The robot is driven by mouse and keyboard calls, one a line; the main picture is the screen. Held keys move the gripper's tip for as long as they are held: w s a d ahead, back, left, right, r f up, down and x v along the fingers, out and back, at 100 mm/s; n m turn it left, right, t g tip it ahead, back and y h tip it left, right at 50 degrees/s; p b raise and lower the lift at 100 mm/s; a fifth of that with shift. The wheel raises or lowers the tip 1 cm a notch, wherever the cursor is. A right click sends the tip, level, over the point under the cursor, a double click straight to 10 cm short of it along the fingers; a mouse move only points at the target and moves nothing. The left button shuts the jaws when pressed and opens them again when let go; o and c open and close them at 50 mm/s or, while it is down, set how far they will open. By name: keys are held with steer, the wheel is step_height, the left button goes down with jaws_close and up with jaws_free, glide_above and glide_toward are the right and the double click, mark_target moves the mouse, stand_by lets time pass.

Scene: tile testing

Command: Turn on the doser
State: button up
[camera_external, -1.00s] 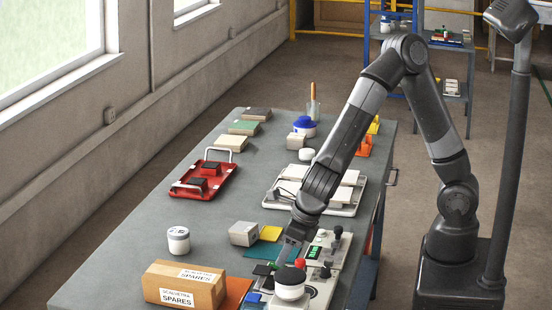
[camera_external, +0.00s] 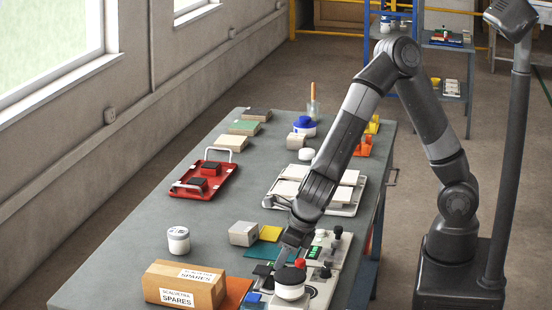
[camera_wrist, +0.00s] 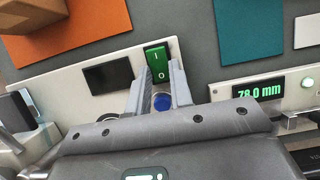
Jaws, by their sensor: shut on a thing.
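The doser appears to be the white panel (camera_wrist: 65,70) in the wrist view, with a dark, blank display (camera_wrist: 108,77), a green rocker switch (camera_wrist: 156,60) marked I and O, and a blue round button (camera_wrist: 161,102). My gripper (camera_wrist: 159,76) points at the switch, with one finger at each side of its lower end. The blue button shows between the fingers, nearer the palm. In the external view my gripper (camera_external: 279,268) is low over the near end of the bench, beside a white container with a dark lid (camera_external: 290,283). The switch is hidden there.
An orange sheet (camera_wrist: 80,28) and a teal sheet (camera_wrist: 249,30) lie behind. A cardboard box (camera_external: 183,287) stands left of my gripper. A red tray (camera_external: 202,180) is farther back.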

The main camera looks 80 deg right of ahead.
jaws_close()
steer(key=shift+w+g, duration=0.1)
steer(key=shift+g, duration=0.2)
steer(key=shift+w+r+g, duration=0.1)
steer(key=shift+w+g, duration=0.1)
steer(key=shift+g, duration=0.55)
steer(key=shift+w+r+g, duration=0.1)
steer(key=shift+w+g, duration=0.05)
steer(key=shift+g, duration=0.6)
steer(key=o, duration=0.8)
jaws_free()
